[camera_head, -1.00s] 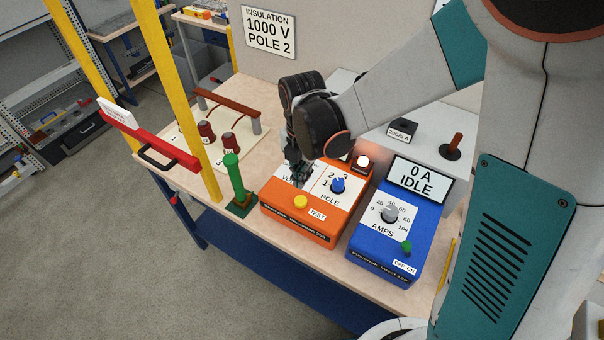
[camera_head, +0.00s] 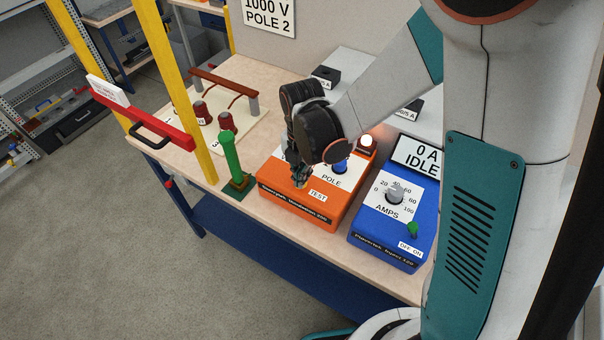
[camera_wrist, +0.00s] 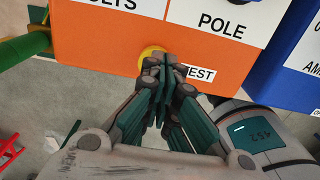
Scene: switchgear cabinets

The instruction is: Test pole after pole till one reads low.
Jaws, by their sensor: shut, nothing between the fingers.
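The orange insulation tester (camera_head: 300,210) stands on the bench. Its yellow TEST button (camera_wrist: 150,54) is partly covered by my gripper's fingertips. My gripper (camera_head: 300,181) is shut and empty, pointing down at the button; it also shows in the wrist view (camera_wrist: 165,68). Whether the tips touch or press the button I cannot tell. The blue POLE knob (camera_head: 340,167) is partly hidden behind my wrist, so its setting is unclear. The wall sign (camera_head: 268,15), cut off at the top, shows 1000 V, POLE 2. Dark red poles (camera_head: 226,122) stand on a pale board at the left.
A blue injector box (camera_head: 395,235) with an AMPS dial stands right of the tester, its display showing 0 A IDLE. A green post (camera_head: 232,158) and yellow frame (camera_head: 186,90) stand left.

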